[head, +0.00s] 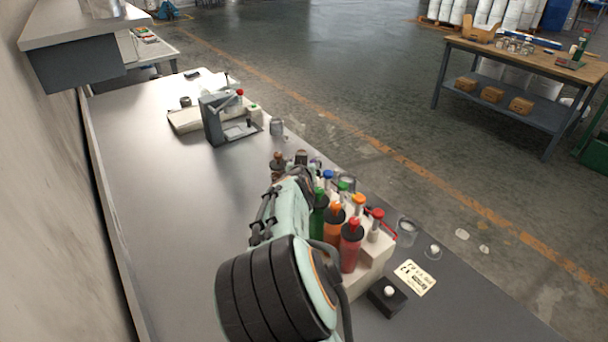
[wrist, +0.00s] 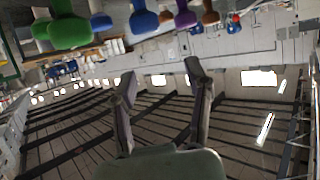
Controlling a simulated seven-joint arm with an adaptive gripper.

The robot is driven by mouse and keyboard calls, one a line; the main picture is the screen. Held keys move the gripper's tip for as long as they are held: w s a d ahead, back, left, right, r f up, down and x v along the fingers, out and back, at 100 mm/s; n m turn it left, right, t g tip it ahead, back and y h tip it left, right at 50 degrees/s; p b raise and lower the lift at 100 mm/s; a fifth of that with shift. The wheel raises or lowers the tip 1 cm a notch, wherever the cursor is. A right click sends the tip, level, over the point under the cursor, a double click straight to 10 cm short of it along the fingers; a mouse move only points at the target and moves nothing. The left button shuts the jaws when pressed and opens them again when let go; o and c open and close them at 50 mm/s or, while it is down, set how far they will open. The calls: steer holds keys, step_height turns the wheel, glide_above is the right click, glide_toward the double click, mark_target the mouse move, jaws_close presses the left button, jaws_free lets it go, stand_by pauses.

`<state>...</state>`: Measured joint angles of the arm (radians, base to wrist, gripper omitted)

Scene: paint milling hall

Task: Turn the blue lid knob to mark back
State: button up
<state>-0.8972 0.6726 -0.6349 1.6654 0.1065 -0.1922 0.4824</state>
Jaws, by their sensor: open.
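A blue lid knob (head: 327,174) shows in the head view in the row of coloured knobs, just right of my arm's far end. In the wrist view a large blue knob (wrist: 144,22) hangs at the top edge, between green and purple ones. My gripper (wrist: 162,80) is open, its two fingers apart with nothing between them. The blue knob lies above and beyond the fingertips in that view, not touching them. In the head view my arm hides the gripper's fingers. The marks around the knob cannot be made out.
A pale rack (head: 376,262) holds green, orange and red bottles close to my arm. A black box with a white button (head: 388,295), a label card (head: 414,278) and a glass jar (head: 407,232) stand to the right. A press-like device (head: 215,120) stands farther back. The bench's left side is clear.

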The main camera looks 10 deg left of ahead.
step_height(320, 180, up, 6)
steer(key=shift+f, duration=0.25)
steer(key=s+d+f+m+h, duration=0.1)
steer(key=m+h, duration=0.1)
steer(key=s+d+f+m+g+h, duration=0.1)
steer(key=m+h, duration=0.1)
steer(key=s+d+f+m+g+h, duration=0.1)
steer(key=f+m+h, duration=0.1)
steer(key=m, duration=0.1)
steer(key=shift+h, duration=0.4)
steer(key=s+a+f, duration=0.2)
steer(key=a+f, duration=0.2)
steer(key=a, duration=0.1)
steer(key=shift+n+t, duration=0.3)
steer(key=shift+n, duration=0.2)
steer(key=x, duration=0.5)
steer(key=shift+w+d, duration=0.1)
steer(key=shift+w, duration=0.3)
jaws_close()
